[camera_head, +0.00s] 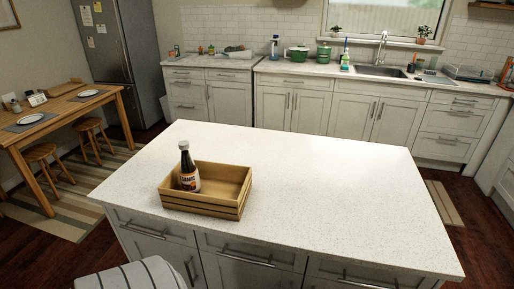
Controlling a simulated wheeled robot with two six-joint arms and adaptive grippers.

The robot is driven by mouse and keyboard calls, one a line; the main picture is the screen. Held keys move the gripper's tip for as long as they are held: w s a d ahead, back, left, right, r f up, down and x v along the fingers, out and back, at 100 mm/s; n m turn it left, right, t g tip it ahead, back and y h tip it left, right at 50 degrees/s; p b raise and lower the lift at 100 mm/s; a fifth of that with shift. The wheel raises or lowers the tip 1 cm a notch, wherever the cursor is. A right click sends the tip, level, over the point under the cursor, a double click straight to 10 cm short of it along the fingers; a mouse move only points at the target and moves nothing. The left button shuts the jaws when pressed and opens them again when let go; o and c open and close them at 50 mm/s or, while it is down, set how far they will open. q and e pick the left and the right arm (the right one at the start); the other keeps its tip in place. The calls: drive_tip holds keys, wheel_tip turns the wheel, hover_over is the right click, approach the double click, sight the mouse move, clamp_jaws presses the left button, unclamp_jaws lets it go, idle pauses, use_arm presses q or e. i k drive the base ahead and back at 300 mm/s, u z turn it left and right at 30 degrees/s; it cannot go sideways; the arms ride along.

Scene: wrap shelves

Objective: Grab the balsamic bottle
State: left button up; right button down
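The crate's front wall hides the bottle's base. The crate sits near the front left of the white kitchen island. Neither of my grippers shows in the head view.
The white island top (320,180) is clear to the right of the crate and behind it. A striped chair back (132,274) stands at the island's front left. A dining table (60,106) with stools is at the left. Counters with a sink (380,71) line the back.

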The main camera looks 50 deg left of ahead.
sight(188, 173)
drive_tip(key=z, duration=0.5)
drive_tip(key=i, duration=0.85)
drive_tip(key=u, duration=1.85)
drive_tip(key=i, duration=0.35)
drive_tip(key=u, duration=0.45)
